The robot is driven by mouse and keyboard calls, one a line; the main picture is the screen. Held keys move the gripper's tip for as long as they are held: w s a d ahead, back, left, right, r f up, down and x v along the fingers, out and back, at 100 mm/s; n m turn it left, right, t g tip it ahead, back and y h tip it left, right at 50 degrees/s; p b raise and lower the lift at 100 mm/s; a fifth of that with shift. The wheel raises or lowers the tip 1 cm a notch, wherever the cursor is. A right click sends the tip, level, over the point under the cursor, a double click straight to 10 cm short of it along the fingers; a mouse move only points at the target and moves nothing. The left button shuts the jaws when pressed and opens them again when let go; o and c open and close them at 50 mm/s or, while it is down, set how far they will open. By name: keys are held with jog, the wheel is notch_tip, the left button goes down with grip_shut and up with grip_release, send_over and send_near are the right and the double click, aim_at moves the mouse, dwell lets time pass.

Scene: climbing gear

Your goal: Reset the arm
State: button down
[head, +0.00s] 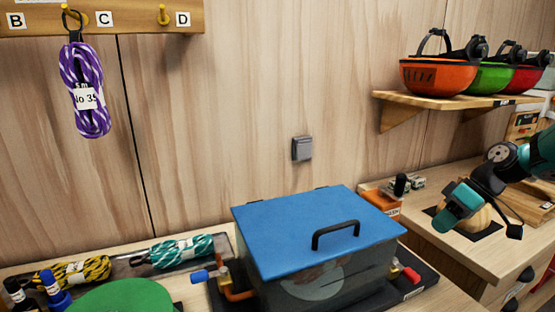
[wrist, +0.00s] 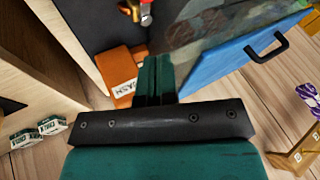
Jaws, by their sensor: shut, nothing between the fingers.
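My arm reaches in from the right side of the head view, with its teal and black end (head: 460,205) hanging over the right-hand counter. In the wrist view my gripper (wrist: 154,62) shows two green fingers pressed together with nothing between them. They point towards an orange box (wrist: 126,68) with a white label but I cannot tell whether they touch it. A rounded pale wooden thing (head: 482,222) is partly hidden behind my arm's end.
A clear box with a blue lid (head: 300,225) stands in the middle. A purple rope coil (head: 84,95) hangs from the rack (head: 130,20). A shelf (head: 440,102) holds orange, green and red helmets. Yellow (head: 75,272) and teal (head: 182,250) rope coils lie at the left.

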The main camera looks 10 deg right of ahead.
jog(key=s+a+r+g, duration=0.1)
jog(key=s+a+r, duration=0.15)
jog(key=a, duration=0.45)
jog(key=s+a+r, duration=0.1)
jog(key=a+r, duration=0.2)
jog(key=a, duration=0.4)
jog(key=s+a+r+h, duration=0.1)
jog(key=s+a, duration=0.6)
jog(key=s, duration=0.3)
jog(key=s+a+r+n+h, duration=0.1)
jog(key=s+a, duration=0.7)
jog(key=s, duration=0.2)
jog(key=shift+r+n+g, duration=0.3)
jog(key=shift+w, duration=0.1)
